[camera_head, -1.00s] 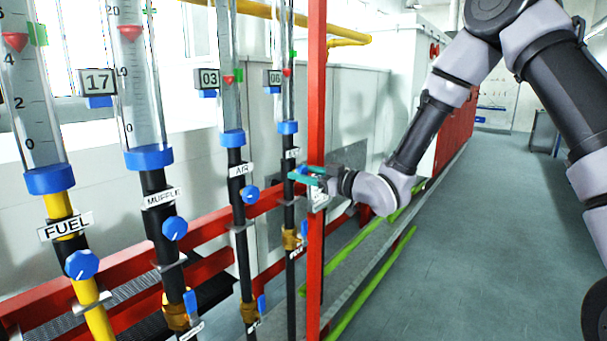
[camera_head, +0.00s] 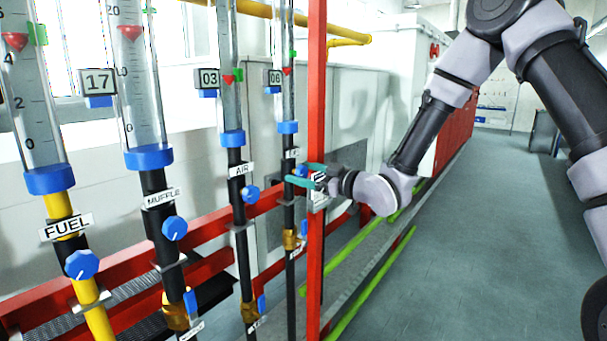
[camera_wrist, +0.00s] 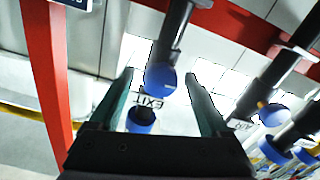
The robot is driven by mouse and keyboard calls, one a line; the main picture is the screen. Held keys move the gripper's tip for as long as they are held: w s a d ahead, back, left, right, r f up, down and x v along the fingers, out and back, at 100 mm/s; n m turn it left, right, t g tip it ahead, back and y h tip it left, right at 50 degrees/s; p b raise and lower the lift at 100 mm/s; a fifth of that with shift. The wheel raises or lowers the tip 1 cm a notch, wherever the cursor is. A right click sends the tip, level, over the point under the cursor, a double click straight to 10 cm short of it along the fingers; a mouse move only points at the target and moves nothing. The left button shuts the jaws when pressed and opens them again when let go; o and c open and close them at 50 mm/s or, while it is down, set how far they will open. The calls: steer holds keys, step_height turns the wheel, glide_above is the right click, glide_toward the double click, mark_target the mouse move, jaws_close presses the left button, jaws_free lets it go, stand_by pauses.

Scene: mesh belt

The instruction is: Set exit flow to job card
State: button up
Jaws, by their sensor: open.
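The exit flow tube (camera_head: 281,100) is the fourth and farthest tube, with a red float (camera_head: 287,71) and a green marker (camera_head: 293,55) above it. A small plate reading 06 (camera_head: 275,77) is beside it. The blue exit knob (camera_wrist: 160,78) shows between the fingers in the wrist view, with the inverted EXIT label (camera_wrist: 149,102) near it. My gripper (camera_head: 301,176) is open; its teal fingers are on either side of the knob. Whether they touch it is unclear. No clearly readable job card shows.
A red upright post (camera_head: 316,110) stands right beside my gripper. The air (camera_head: 232,100), muffle (camera_head: 137,90) and fuel (camera_head: 35,130) tubes stand to the left. Green rails (camera_head: 375,280) run low along the belt frame. The grey floor (camera_head: 470,240) to the right is clear.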

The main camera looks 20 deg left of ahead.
steer(key=v, duration=1)
steer(key=shift+s+d, duration=0.15)
steer(key=shift+d, duration=0.15)
steer(key=w+d+r+m+t+h, duration=0.2)
steer(key=w+d+m+h, duration=0.15)
steer(key=d, duration=0.35)
steer(key=w+d+r+m+t+h, duration=0.2)
steer(key=w+d+r+h, duration=0.1)
steer(key=w+d+h, duration=0.25)
steer(key=s+d+r+m+h, duration=0.1)
steer(key=d+r+m+h, duration=0.15)
steer(key=d, duration=0.35)
steer(key=s+d+r+m+h, duration=0.2)
steer(key=d+r+m, duration=0.1)
steer(key=d, duration=0.4)
steer(key=s+d+r+m+g, duration=0.1)
steer(key=s+d+r+m, duration=0.2)
steer(key=s, duration=0.7)
steer(key=s+d+r+m+g+h, duration=0.1)
steer(key=s+d+r+m+g, duration=0.1)
steer(key=s+d+m, duration=0.4)
steer(key=s+r, duration=0.1)
steer(key=s, duration=0.4)
steer(key=shift+g, duration=0.3)
